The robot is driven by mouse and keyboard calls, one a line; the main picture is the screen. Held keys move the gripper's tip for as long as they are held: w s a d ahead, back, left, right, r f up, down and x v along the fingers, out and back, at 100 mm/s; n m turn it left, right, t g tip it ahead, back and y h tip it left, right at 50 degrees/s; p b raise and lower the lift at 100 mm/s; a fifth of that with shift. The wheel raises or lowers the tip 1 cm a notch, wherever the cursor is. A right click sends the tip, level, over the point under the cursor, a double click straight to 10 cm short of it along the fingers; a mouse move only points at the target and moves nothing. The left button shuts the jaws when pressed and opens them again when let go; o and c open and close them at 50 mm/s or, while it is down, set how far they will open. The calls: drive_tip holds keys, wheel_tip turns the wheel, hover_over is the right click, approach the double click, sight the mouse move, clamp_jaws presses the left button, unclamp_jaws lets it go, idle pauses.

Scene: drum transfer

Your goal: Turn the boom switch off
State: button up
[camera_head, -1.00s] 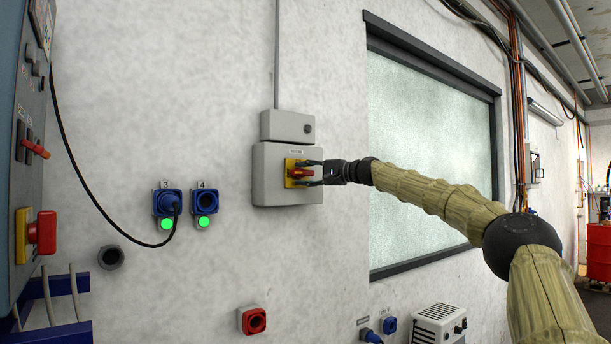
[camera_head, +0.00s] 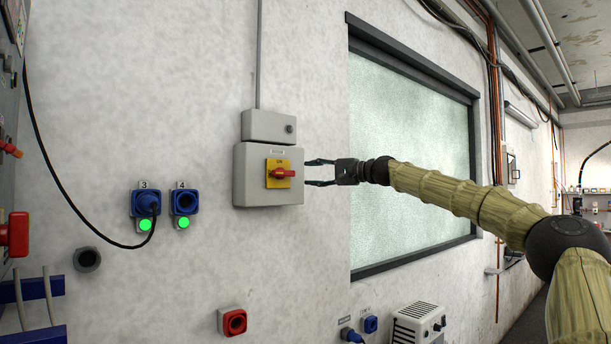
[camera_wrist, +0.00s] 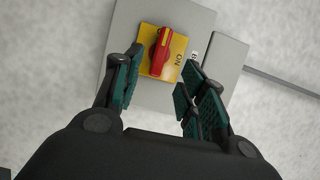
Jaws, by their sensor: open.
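The boom switch is a red rotary handle (camera_head: 282,173) on a yellow plate (camera_head: 271,181), fixed to a grey wall box (camera_head: 254,195). In the head view the handle lies about level. In the wrist view the red handle (camera_wrist: 159,53) shows beyond the fingertips, with "ON" readable on the yellow plate beside it. My gripper (camera_head: 318,172) is open and empty, just right of the switch and apart from it. In the wrist view my open fingers (camera_wrist: 157,73) spread on either side below the handle, with green pads facing inward.
A smaller grey box (camera_head: 268,126) sits on top of the switch box, with a conduit rising from it. Blue sockets 3 (camera_head: 145,203) and 4 (camera_head: 184,202) with green lights are to the left. A black cable hangs there. A framed window (camera_head: 410,160) lies behind my arm.

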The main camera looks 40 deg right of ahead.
drive_tip(key=shift+v, duration=0.9)
drive_tip(key=shift+w, duration=0.1)
